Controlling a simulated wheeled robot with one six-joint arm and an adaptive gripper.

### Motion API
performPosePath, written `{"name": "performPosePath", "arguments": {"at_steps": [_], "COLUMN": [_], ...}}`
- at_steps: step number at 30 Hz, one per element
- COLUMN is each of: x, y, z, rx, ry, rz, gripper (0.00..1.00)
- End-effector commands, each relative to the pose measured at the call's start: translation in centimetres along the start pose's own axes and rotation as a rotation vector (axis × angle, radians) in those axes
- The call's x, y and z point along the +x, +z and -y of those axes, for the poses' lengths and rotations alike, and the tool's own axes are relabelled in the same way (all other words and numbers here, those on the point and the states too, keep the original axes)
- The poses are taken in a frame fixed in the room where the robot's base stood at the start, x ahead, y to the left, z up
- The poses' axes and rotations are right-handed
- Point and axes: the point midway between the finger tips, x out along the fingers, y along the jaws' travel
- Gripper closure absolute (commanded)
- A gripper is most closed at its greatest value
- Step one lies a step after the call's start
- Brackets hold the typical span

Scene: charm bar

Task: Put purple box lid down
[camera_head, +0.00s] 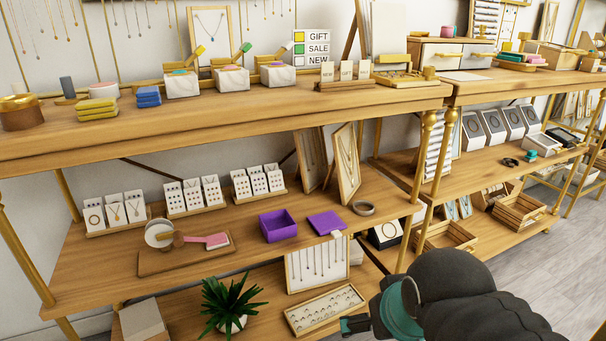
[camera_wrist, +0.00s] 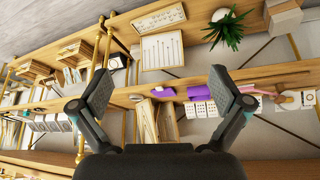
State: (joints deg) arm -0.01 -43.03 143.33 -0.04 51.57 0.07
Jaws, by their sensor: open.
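The purple box (camera_head: 279,226) sits open on the middle wooden shelf. The purple lid (camera_head: 325,223) lies flat on the same shelf just right of the box, apart from it, near the shelf's front edge. In the wrist view, upside down, the purple lid (camera_wrist: 176,93) and purple box (camera_wrist: 209,89) show between my fingers in the distance. My gripper (camera_wrist: 158,92) is open and empty, its two fingers spread wide. In the head view my arm is at the lower right, and my gripper is partly hidden by it, in front of the shelves and away from the lid.
Framed necklaces (camera_head: 347,163) stand behind. A wooden board (camera_head: 184,257) with a pink-handled item is left. A plant (camera_head: 229,303) stands below.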

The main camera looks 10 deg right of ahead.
Motion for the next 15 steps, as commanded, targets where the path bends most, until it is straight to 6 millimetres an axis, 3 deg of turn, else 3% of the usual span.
{"name": "performPosePath", "arguments": {"at_steps": [5,9,15], "x": [1.1,3.5,6.4], "y": [0.3,0.7,-2.2], "z": [-0.2,-0.4,-1.0], "rx": [0.006,0.016,0.04], "ry": [0.003,0.008,0.01], "rz": [0.018,0.079,0.134], "gripper": [0.0,0.0,0.0]}}
